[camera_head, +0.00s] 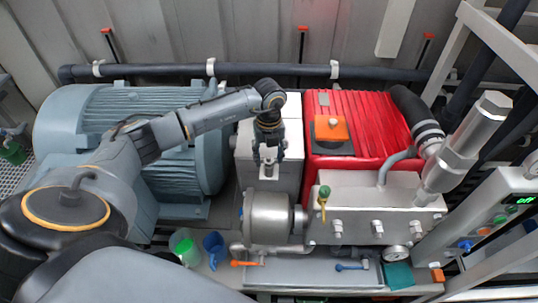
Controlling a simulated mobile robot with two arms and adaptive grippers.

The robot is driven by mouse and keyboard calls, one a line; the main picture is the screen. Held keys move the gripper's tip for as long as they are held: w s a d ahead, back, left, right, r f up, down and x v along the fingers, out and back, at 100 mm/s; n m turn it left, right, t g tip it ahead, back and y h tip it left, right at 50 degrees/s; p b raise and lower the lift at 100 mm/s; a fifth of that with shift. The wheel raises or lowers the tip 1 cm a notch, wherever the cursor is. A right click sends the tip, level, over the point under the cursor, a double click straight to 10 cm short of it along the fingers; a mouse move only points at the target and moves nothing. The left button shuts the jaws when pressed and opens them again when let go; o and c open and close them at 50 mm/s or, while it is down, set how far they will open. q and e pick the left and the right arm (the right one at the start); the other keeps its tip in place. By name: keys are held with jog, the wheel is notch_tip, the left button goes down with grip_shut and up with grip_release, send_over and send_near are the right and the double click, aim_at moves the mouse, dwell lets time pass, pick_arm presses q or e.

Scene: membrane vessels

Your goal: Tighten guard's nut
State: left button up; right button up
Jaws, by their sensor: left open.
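The light grey box-shaped guard (286,178) stands between the blue-grey motor and the red machine. My left arm reaches in from the left, and my left gripper (268,160) points down over the guard's front left part. The gripper is open, its fingers a little apart. A small bright metal piece shows at the fingertips, and I cannot tell whether it is the guard's nut. I cannot tell whether the fingers touch the guard. The gripper and wrist hide part of the guard's top. My right gripper is not in view.
The ribbed motor (100,115) is on the left. The red machine (375,120) with an orange cap (331,128) is close on the right. A metal cylinder (270,217) is in front. A dark pipe (270,70) runs behind. Green and blue cups (188,252) stand at the lower left.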

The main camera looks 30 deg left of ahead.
pick_arm(q)
jog(key=shift+f, duration=0.15)
grip_shut()
